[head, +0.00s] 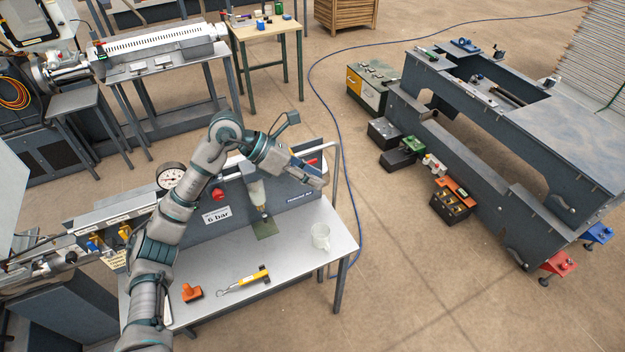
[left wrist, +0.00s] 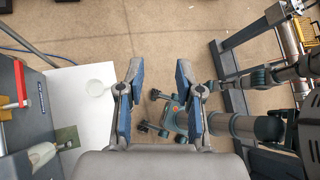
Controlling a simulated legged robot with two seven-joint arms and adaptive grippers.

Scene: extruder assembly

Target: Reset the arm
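My left arm rises from the bottom left of the head view and bends over the workbench. Its gripper (head: 308,174) is above the back right part of the bench. In the left wrist view its two fingers (left wrist: 158,78) stand apart, with only floor and parts of my own body showing beyond them. The gripper is open and holds nothing.
The workbench (head: 312,260) carries a white mug (head: 320,237), a yellow-handled tool (head: 245,281), an orange object (head: 191,292) and a panel with a gauge (head: 170,176). The mug also shows in the left wrist view (left wrist: 100,79). Open floor (head: 400,290) lies to the right.

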